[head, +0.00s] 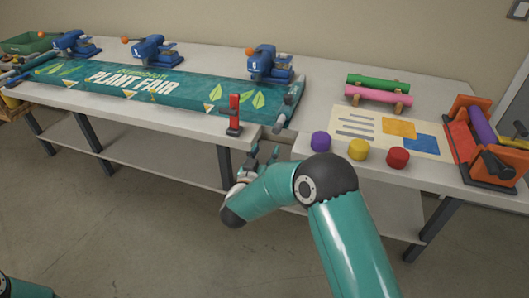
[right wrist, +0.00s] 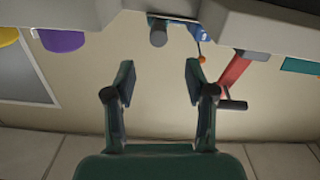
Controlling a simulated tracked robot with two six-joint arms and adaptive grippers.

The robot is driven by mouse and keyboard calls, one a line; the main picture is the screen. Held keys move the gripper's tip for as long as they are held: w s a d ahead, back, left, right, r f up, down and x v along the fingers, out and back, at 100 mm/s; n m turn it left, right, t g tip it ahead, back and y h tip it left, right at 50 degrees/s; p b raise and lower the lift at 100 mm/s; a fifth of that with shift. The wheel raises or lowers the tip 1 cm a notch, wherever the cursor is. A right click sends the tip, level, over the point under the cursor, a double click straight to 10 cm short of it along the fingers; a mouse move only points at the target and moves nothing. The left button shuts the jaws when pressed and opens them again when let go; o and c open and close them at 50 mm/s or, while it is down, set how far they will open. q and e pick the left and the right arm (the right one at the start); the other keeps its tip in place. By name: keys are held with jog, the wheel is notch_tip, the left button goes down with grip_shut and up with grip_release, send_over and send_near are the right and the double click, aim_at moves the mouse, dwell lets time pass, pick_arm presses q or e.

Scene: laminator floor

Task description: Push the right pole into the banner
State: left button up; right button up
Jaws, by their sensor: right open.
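The green banner (head: 180,88) reading "PLANT FAIR" lies flat along the left table. At its right end a dark grey pole (head: 284,113) runs along the banner's short side, with its near end at the table's front edge. How far the pole sits inside the banner I cannot tell. In the right wrist view a round grey end, probably the pole's (right wrist: 158,38), shows ahead, beyond the fingers. My right gripper (head: 265,158) is open and empty, just off the table's front edge, below the pole's near end and apart from it. My left gripper is out of view.
A red upright clamp (head: 234,114) stands at the front edge, left of the pole. A blue press (head: 268,64) stands behind the banner. Purple (head: 321,141), yellow (head: 358,149) and red (head: 397,157) round pieces line the right table's front.

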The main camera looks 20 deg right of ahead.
jog(key=shift+m, duration=0.3)
jog(key=c, duration=0.5)
jog(key=shift+m, duration=1.1)
jog(key=c, duration=0.5)
jog(key=m, duration=0.4)
jog(key=shift+s+f, duration=0.35)
jog(key=shift+s, duration=0.05)
grip_shut()
jog(key=m+t+y+b, duration=0.1)
jog(key=m+b, duration=0.5)
jog(key=m, duration=0.6)
send_near(277, 132)
jog(key=p+x, duration=0.2)
jog(key=x, duration=0.5)
jog(key=shift+w, duration=0.15)
